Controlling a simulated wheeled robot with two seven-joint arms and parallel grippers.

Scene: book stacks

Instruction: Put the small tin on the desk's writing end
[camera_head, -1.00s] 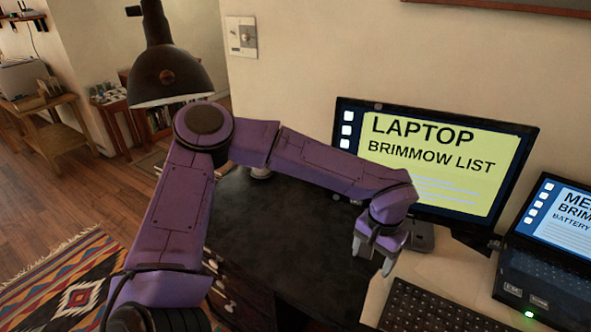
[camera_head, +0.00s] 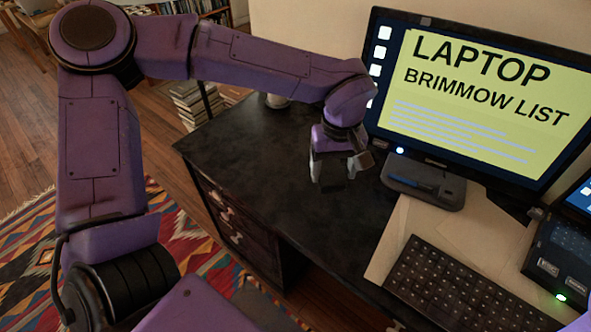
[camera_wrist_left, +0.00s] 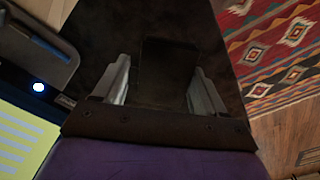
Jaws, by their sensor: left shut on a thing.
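My left gripper (camera_head: 335,182) hangs over the black desk (camera_head: 250,150), left of the monitor stand, pointing down. In the left wrist view its two grey fingers (camera_wrist_left: 160,88) stand either side of a dark, box-like thing, the small tin (camera_wrist_left: 167,68) as far as I can tell. It blends into the dark desk top, and its markings do not show. The gripper is shut on it. In the head view the fingers mostly hide it, and I cannot tell whether it touches the desk. My right gripper is out of view.
The monitor (camera_head: 470,95) stands at the back right on its grey base (camera_head: 425,183). A keyboard (camera_head: 455,285) and a laptop (camera_head: 560,255) fill the right end. The desk's left part is bare, except for a small pale object (camera_head: 277,101) at the back edge.

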